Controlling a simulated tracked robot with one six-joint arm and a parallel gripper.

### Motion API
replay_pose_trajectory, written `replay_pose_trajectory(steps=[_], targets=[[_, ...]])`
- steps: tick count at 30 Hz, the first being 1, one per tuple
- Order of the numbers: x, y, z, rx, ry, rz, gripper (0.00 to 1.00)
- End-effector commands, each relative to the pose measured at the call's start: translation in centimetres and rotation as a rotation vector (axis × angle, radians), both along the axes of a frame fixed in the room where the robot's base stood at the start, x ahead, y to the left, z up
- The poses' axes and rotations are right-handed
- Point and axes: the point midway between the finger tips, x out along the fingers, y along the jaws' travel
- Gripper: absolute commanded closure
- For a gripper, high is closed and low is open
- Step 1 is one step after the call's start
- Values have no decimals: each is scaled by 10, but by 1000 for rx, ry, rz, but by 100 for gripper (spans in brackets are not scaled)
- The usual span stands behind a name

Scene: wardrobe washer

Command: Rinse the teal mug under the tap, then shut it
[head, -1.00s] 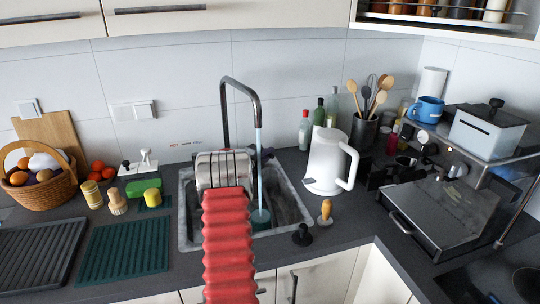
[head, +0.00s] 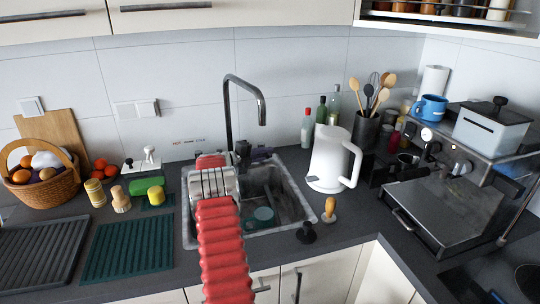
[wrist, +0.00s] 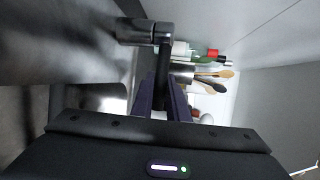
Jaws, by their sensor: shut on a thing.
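The teal mug (head: 263,214) stands in the right part of the sink basin (head: 288,200), apart from my gripper. The tap (head: 229,108) has a tall dark arched spout, and no water shows below its mouth. My gripper (head: 257,154) is at the tap's base behind the sink. In the wrist view, my gripper (wrist: 163,103) has its dark purple fingers shut on the dark tap lever (wrist: 161,72). My arm hides the left part of the sink and part of the tap base.
A white kettle (head: 327,158) stands right of the sink, with bottles and a utensil holder (head: 365,130) behind it. A blue mug (head: 430,107) sits on the coffee machine (head: 445,205). A green sponge (head: 146,186) and brushes lie left of the sink.

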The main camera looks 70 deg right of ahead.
Motion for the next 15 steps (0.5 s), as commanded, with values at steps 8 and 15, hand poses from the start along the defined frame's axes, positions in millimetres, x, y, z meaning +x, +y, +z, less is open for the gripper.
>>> replay_pose_trajectory(steps=[8,15], targets=[[4,1,-4,6,-1,6,100],[5,1,-3,5,-1,7,76]])
